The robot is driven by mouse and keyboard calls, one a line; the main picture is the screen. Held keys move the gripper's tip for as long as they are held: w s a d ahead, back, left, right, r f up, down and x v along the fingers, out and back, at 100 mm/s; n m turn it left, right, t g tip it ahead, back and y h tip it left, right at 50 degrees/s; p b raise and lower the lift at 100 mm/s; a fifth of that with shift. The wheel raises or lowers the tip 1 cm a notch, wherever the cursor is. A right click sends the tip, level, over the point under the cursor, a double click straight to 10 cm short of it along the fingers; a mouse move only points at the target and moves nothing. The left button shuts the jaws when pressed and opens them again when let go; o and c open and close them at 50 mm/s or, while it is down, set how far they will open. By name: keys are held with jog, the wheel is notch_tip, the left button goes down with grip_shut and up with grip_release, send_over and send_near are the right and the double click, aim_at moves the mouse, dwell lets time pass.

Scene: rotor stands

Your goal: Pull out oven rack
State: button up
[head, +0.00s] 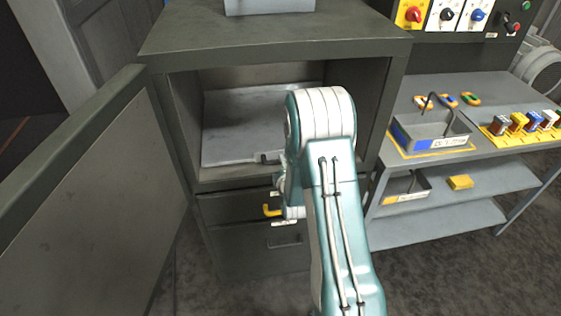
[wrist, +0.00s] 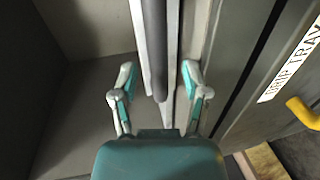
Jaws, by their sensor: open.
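The oven rack (head: 235,125) is a flat light grey tray inside the open compartment of the dark grey oven (head: 180,130) in the head view. A small dark handle (head: 268,157) shows at its front edge, partly behind my arm. In the wrist view my gripper (wrist: 160,76) is open, with one finger on each side of a dark bar (wrist: 155,45) along the pale rack edge (wrist: 171,45). The bar lies between the fingers, with a gap to each; I see no grip on it. In the head view my arm mostly hides the gripper.
The oven door (head: 90,205) stands open at the left. Below the rack is a drawer with a yellow handle (head: 272,210), which also shows in the wrist view beside a "DRIP TRAY" label (wrist: 290,62). A grey shelf table (head: 490,90) with bins stands at the right.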

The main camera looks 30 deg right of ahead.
jog(key=shift+x, duration=1.05)
jog(key=shift+w+d, duration=0.1)
jog(key=shift+w, duration=0.05)
jog(key=shift+a, duration=0.35)
grip_shut()
jog(key=shift+d, duration=0.15)
jog(key=shift+f, duration=0.1)
